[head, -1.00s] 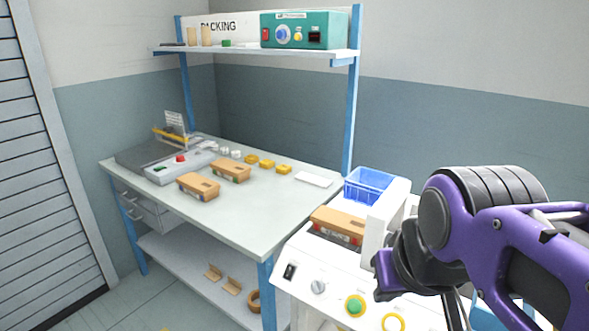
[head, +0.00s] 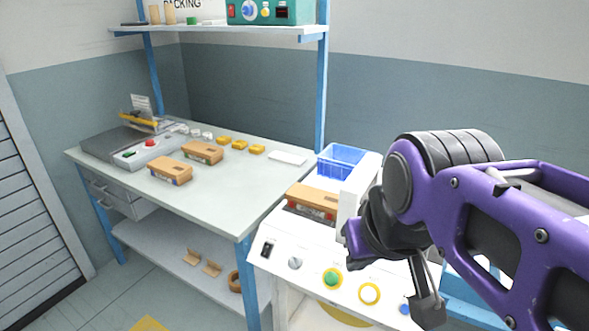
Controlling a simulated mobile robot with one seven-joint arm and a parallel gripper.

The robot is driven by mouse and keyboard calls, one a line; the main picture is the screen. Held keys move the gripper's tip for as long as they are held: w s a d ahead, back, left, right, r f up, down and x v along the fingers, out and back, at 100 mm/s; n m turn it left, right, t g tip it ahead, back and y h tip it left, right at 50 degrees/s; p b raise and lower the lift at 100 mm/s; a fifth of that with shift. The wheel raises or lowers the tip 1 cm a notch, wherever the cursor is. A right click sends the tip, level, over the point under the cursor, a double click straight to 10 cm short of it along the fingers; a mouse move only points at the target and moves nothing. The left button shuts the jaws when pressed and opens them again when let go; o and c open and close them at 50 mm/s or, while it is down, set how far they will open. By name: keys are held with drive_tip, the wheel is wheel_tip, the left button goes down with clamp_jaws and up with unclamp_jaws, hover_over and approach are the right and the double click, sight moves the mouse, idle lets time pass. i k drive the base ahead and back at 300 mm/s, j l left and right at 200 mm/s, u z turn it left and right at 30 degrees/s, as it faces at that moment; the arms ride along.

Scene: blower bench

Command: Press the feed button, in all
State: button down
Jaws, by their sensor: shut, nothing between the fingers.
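The white machine's sloped front panel (head: 300,277) carries a green button with a yellow ring (head: 333,278), a pale button with a yellow ring (head: 369,293) and a blue button (head: 404,308). No label is readable, so I cannot tell which is the feed button. My gripper (head: 428,312) is shut and empty, pointing down in front of the panel's right part, close to the blue button in the picture. I cannot tell whether it touches anything. My arm hides the machine's right side.
The panel also has a black switch (head: 267,249) and a grey knob (head: 295,263). A brown box (head: 314,197) and a blue bin (head: 341,160) sit behind it. The packing bench (head: 215,195) at left holds boxes and small parts. Floor is clear at lower left.

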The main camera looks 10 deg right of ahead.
sight(404, 308)
drive_tip(key=l+z, duration=0.15)
drive_tip(key=z, duration=0.7)
drive_tip(key=k+j+z, duration=0.15)
drive_tip(key=j, duration=0.15)
